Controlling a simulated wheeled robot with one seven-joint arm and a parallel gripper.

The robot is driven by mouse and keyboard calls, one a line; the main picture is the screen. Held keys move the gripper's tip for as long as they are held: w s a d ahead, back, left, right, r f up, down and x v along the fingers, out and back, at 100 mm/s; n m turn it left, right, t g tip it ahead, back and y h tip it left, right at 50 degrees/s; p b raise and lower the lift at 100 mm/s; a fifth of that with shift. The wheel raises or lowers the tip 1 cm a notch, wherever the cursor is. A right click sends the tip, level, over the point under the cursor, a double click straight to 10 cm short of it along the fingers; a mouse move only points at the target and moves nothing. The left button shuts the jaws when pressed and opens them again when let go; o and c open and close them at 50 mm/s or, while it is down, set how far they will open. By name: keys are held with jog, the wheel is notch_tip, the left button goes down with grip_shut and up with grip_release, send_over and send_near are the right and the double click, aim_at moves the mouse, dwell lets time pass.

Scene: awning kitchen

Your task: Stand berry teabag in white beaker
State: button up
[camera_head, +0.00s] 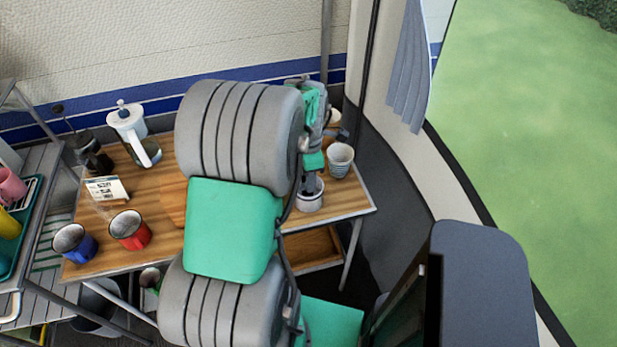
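My arm reaches across the table, and my gripper (309,184) points down at the mouth of a white cup (310,202) with a dark rim, near the table's right front edge. The dark fingertips overlap the cup's opening; I cannot tell whether they are inside it or above it. The fingers are too small to show whether they are open or shut. I cannot make out a berry teabag; anything between the fingers or in the cup is hidden. A pale ribbed cup (340,161) stands behind and to the right. I cannot tell for certain which is the white beaker.
The wooden table (95,255) also holds a blue mug (76,245), a red mug (131,231), a small white card (106,189), a dark grinder-like item (91,155) and a white-lidded jug (133,133). My arm hides the table's middle. A rack (30,215) stands left.

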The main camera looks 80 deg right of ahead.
notch_tip(320, 180, up, 8)
jog(key=shift+f+b, duration=0.1)
jog(key=shift+b, duration=0.3)
dwell(0.6)
jog(key=w+a+r+m+h, duration=0.1)
jog(key=w+a+r, duration=0.1)
jog(key=w+a, duration=0.65)
jog(key=w+a+r+m, duration=0.15)
jog(key=w+a, duration=0.35)
jog(key=w, duration=0.7)
jog(key=w+a+m+t, duration=0.1)
jog(key=w+a, duration=0.1)
jog(key=a, duration=1.2)
jog(key=w+a+m+t+y, duration=0.1)
jog(key=w+a+m+t, duration=0.1)
jog(key=a, duration=1.2)
jog(key=shift+w+r, duration=0.35)
jog(key=shift+w, duration=0.15)
jog(key=shift+m, duration=0.25)
